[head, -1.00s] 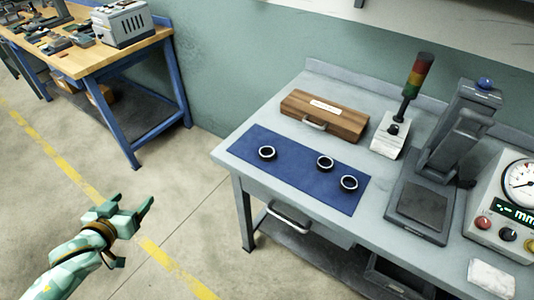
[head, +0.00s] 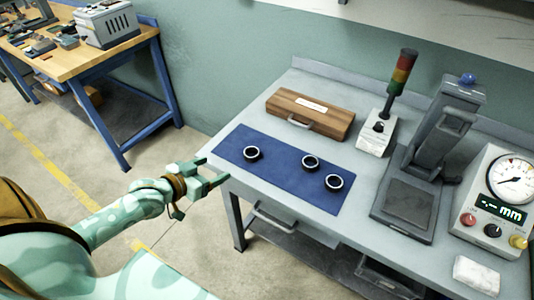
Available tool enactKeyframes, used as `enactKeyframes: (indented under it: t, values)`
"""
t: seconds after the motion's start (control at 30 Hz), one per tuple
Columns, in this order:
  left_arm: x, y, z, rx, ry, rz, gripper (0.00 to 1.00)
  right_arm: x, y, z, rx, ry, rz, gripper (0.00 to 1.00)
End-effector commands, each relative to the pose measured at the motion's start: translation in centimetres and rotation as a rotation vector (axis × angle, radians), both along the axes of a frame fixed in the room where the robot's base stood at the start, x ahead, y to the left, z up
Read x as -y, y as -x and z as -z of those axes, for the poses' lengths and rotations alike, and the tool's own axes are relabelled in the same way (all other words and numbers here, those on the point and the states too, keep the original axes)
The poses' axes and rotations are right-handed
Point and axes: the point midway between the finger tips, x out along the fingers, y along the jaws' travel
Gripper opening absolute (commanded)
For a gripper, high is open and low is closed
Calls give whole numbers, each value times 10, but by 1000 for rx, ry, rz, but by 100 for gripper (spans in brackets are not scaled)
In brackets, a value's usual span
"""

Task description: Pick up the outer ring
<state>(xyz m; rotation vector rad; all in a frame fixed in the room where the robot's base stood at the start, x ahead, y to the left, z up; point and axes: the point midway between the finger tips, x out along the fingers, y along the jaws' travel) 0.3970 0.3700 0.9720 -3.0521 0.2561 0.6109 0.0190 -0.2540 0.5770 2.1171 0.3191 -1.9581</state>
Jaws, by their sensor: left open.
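Three dark rings with bright rims lie flat on a blue mat (head: 283,178) on the grey workbench: a left ring (head: 252,153), a middle ring (head: 311,162) and a right ring (head: 333,182). I cannot tell from the picture which one is the outer ring. My left gripper (head: 217,172) is open and empty. It is just off the left edge of the bench, left of the mat and apart from all the rings. My right gripper is not in view.
A wooden case (head: 310,112) lies behind the mat. A signal lamp (head: 399,85), a grey press-like stand (head: 425,165) and a gauge box (head: 497,200) fill the bench's right side. A white cloth (head: 477,273) lies at the front right. A second bench (head: 80,68) stands far left.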

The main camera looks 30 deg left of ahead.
Motion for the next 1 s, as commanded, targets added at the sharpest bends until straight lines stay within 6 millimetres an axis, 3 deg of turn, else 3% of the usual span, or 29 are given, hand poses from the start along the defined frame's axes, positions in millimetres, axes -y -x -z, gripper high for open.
enactKeyframes:
  t: [0.13, 0.43, 1.0]
  values:
    - [3, -17, 8, 6, -14, 6, 73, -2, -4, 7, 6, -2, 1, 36]
    - [15, -82, 37, 5, -13, 6, 73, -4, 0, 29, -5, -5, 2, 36]
    - [32, -143, 66, 3, -14, 6, 73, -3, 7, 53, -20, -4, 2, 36]
